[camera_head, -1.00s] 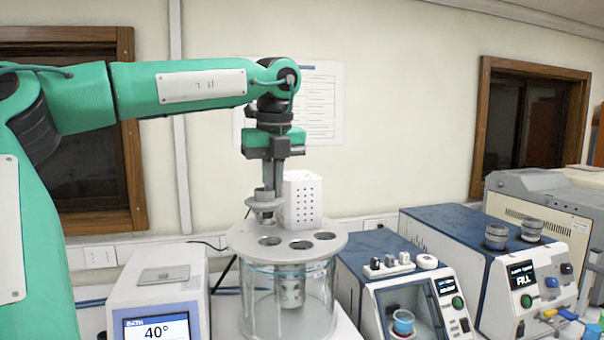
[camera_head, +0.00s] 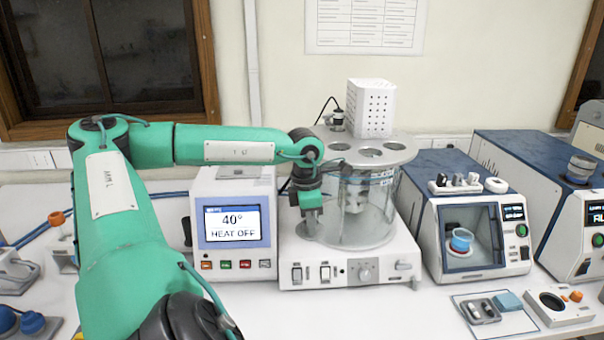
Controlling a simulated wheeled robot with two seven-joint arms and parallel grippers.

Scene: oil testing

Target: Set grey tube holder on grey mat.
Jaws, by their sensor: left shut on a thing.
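My left gripper (camera_head: 309,207) points down in front of the left side of a clear round glass bath. It is shut on a grey thing (camera_head: 311,229), likely the grey tube holder. Its outline is hard to make out against the glass. A pale grey mat (camera_head: 507,328) lies on the bench at the lower right, well to the right of the gripper. It bears a small dark grey piece (camera_head: 480,310) and a blue pad (camera_head: 508,301). My right gripper is not in view.
The glass bath (camera_head: 372,215) has a grey lid (camera_head: 400,153) with holes and stands on a white base with knobs. A 40° heater unit (camera_head: 232,237) stands left of it. A blue-topped tester (camera_head: 470,228) stands right. Bare white bench (camera_head: 380,318) lies in front.

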